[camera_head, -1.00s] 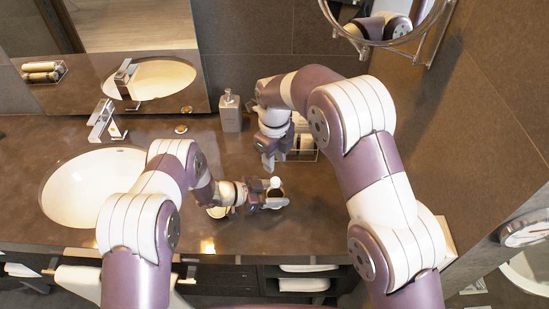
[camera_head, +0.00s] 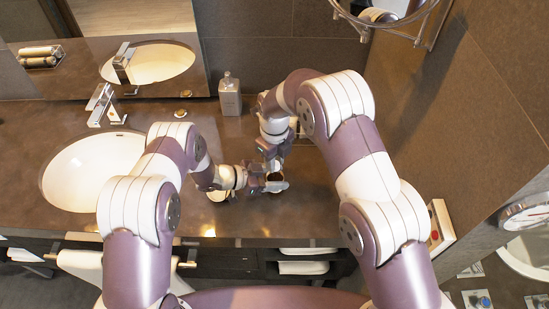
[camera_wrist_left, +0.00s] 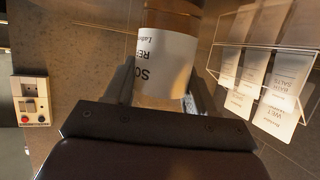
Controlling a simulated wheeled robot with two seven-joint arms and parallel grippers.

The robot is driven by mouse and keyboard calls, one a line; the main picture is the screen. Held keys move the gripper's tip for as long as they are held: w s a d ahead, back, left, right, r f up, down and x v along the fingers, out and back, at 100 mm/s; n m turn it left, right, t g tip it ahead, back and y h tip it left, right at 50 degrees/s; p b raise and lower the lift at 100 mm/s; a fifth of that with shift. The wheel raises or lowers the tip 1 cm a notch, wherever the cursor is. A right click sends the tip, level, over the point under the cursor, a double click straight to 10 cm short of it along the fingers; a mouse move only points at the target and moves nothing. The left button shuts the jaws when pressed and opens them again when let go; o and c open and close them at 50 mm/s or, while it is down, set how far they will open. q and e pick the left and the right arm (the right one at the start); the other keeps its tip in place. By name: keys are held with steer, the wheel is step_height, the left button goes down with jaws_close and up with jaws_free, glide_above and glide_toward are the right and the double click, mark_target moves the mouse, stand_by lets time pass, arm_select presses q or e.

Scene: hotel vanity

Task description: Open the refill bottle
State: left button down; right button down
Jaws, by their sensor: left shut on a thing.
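The refill bottle shows in the left wrist view as amber with a white printed label (camera_wrist_left: 166,62), between the two fingers of my left gripper (camera_wrist_left: 165,95). In the head view my left gripper (camera_head: 275,186) is shut on the bottle (camera_head: 275,177), at the front middle of the counter. My right gripper (camera_head: 273,165) is right at the bottle's top, pointing down from behind. The bottle's cap is hidden by it. I cannot tell whether the right fingers touch the cap or how far apart they are.
A grey pump dispenser (camera_head: 230,98) stands against the back wall. The sink (camera_head: 88,178) and tap (camera_head: 103,104) are at the left. The counter right of the grippers is clear.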

arm_select(q)
steer(key=shift+w+r, duration=0.1)
arm_select(e)
steer(key=n, duration=0.7)
steer(key=shift+s+a, duration=0.1)
steer(key=n, duration=2)
steer(key=shift+d, duration=0.2)
steer(key=n, duration=0.4)
steer(key=shift+r, duration=0.1)
steer(key=n, duration=1.6)
steer(key=shift+w, duration=0.2)
steer(key=n, duration=0.7)
steer(key=shift+a, duration=0.15)
